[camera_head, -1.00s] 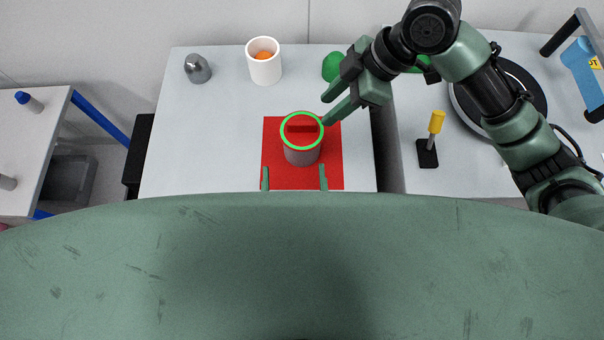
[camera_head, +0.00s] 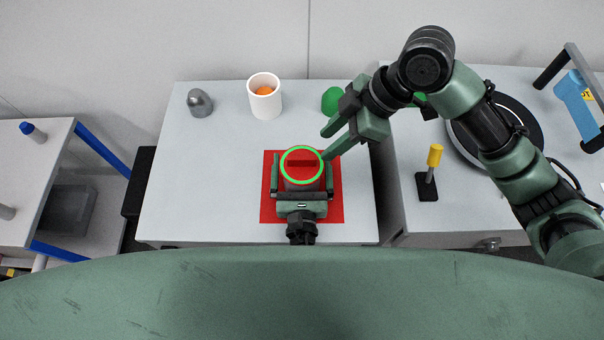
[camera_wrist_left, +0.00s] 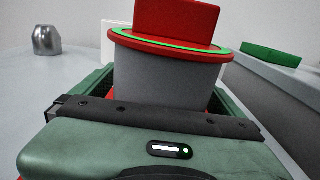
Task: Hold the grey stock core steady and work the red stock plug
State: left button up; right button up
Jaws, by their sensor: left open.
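The grey stock core (camera_head: 303,185) stands upright on a red mat (camera_head: 267,205); it fills the middle of the left wrist view (camera_wrist_left: 170,78). The red stock plug (camera_head: 301,163) sits in its top inside a bright green ring, with a raised bar across it. In the left wrist view the plug's block (camera_wrist_left: 177,20) stands above the core's rim. My left gripper (camera_head: 302,172) is open, with one finger on each side of the core; I cannot tell whether they touch it. My right gripper (camera_head: 324,144) is open and empty, its fingertips just right of the plug.
A white cup (camera_head: 265,103) with an orange thing inside and a grey domed piece (camera_head: 200,103) stand at the back left. A green piece (camera_head: 332,100) is behind my right gripper. A yellow-handled tool (camera_head: 434,157) stands on the right table. The table's left part is clear.

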pick_arm(q)
jog(key=shift+w, duration=0.1)
jog(key=c, duration=1.5)
jog(key=shift+f, duration=0.1)
